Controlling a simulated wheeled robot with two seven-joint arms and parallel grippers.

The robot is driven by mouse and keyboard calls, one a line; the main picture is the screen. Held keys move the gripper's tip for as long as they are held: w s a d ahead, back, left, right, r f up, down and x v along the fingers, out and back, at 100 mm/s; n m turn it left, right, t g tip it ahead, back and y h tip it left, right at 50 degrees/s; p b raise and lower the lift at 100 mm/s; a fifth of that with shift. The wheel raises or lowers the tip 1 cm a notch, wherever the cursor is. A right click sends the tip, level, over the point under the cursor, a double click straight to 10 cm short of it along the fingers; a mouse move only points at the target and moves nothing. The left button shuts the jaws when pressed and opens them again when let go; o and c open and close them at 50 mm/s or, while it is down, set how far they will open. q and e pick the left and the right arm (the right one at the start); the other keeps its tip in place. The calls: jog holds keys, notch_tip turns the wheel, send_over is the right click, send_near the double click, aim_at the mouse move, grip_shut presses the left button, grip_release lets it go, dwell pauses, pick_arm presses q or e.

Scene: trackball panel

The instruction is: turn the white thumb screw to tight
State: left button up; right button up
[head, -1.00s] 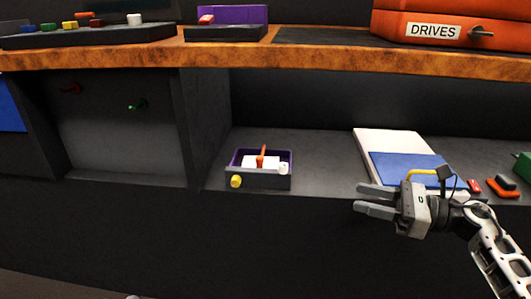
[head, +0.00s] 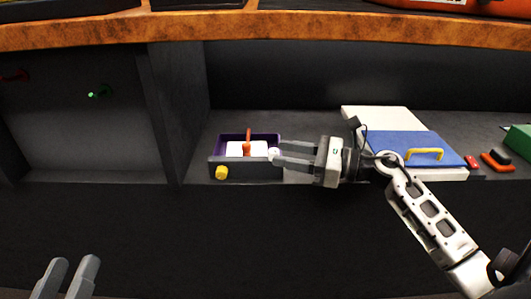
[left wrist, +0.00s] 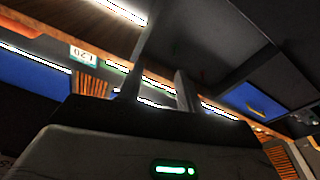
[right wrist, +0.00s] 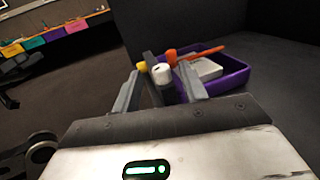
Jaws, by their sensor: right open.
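The white thumb screw (head: 273,154) sits at the right end of the dark front of a purple tray (head: 216,147) on the lower shelf. In the right wrist view the white screw (right wrist: 161,74) shows between the fingers. My right gripper (head: 277,154) is open, its fingertips at the screw from the right; I cannot tell whether they touch it. It also shows in the right wrist view (right wrist: 160,88). A yellow knob (head: 221,173) is on the tray front's left. My left gripper (head: 68,275) is low at the left, fingers apart and empty, away from the tray.
An orange-handled piece (head: 247,143) stands in the tray by a white block (head: 258,148). A blue panel with a yellow handle (head: 425,154) lies on a white board to the right. The wooden shelf edge (head: 300,22) runs above. The shelf's middle is partly clear.

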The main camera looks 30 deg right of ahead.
aim_at(266, 157)
jog(key=x, duration=0.4)
jog(key=shift+w+a, duration=0.25)
jog(key=shift+w, duration=0.05)
pick_arm(q)
jog(key=shift+w+r+m+t+h, duration=0.2)
jog(key=shift+r+m+t+h, duration=0.25)
jog(key=shift+r+m, duration=0.35)
pick_arm(e)
jog(key=shift+w+a, duration=0.15)
pick_arm(q)
jog(key=shift+r, duration=0.1)
pick_arm(e)
grip_shut()
